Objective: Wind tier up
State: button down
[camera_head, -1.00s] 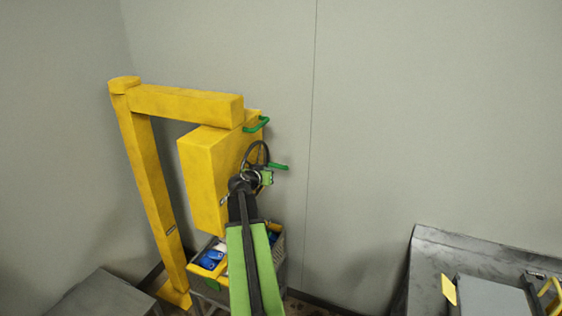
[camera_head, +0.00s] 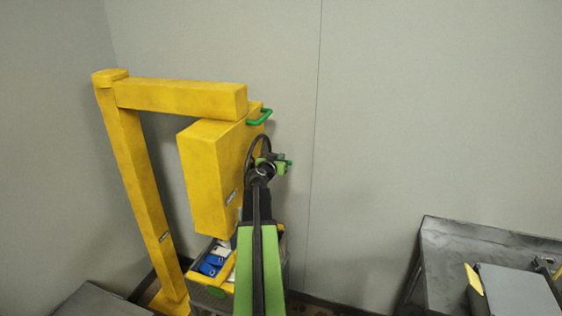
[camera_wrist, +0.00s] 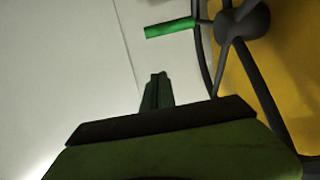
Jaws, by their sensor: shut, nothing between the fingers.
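The yellow hoist has a post, a horizontal arm and a hanging box (camera_head: 205,165). A dark handwheel (camera_head: 257,150) is on the box's right side, partly hidden by my gripper. In the wrist view the handwheel (camera_wrist: 241,22) shows its hub and spokes at the upper right, with a green crank handle (camera_wrist: 170,28) sticking out to the left. My gripper (camera_wrist: 157,78) is shut and empty, below the green handle and left of the wheel rim, apart from the handle in that view.
A basket with blue and white packs (camera_head: 212,264) stands under the box, partly behind my arm. A green bar handle (camera_head: 259,117) is on the box's top right. A grey table (camera_head: 450,250) is at the right; bare wall lies between.

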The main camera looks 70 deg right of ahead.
jog(key=d+f+b, duration=0.5)
jog(key=d, duration=0.3)
jog(key=shift+w+d+f, duration=0.15)
jog(key=shift+d+f, duration=0.15)
jog(key=shift+w+a, duration=0.1)
